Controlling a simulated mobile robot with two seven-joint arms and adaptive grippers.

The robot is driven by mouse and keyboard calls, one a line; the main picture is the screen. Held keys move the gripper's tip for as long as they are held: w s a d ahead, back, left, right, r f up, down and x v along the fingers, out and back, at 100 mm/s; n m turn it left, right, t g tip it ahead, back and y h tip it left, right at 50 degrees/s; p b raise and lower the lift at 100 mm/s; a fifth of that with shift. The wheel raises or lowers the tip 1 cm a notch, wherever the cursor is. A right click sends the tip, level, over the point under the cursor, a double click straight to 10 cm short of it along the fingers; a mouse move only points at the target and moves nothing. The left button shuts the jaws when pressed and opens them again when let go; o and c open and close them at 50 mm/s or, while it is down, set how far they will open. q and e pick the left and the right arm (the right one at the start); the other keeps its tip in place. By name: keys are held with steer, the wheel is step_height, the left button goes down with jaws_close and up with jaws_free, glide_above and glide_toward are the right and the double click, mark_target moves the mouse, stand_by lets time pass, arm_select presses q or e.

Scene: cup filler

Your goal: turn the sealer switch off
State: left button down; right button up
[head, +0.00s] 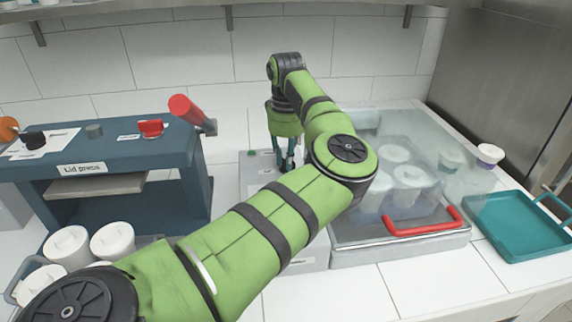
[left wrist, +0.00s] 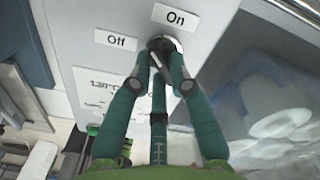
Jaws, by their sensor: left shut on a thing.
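The sealer is a pale grey box (head: 258,172) mostly behind my left arm in the head view. Its panel in the left wrist view carries an "On" label (left wrist: 175,17) and an "Off" label (left wrist: 116,40). The dark sealer switch (left wrist: 158,44) is by these labels, with its round base partly visible near "On". My left gripper (head: 287,163) points down over the panel. In the left wrist view its green fingers (left wrist: 160,78) are shut on the switch. The fingers hide much of the switch, so I cannot tell its exact setting. My right gripper is not in view.
A blue lid press (head: 120,165) with a red handle stands at left, white cups (head: 112,240) before it. Right of my arm is a clear cover (head: 400,150) with a red handle (head: 425,224) over cups. A teal tray (head: 515,228) lies at far right.

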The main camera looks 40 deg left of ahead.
arm_select(q)
steer(key=n+b, duration=0.1)
steer(key=n, duration=0.3)
steer(key=shift+n, duration=0.3)
steer(key=n+b, duration=0.1)
steer(key=n, duration=0.3)
steer(key=shift+d, duration=0.1)
steer(key=shift+n, duration=0.4)
steer(key=c, duration=1.1)
jaws_free()
steer(key=shift+c, duration=0.2)
steer(key=shift+w+r, duration=0.1)
steer(key=shift+r, duration=0.45)
step_height(320, 180, up, 11)
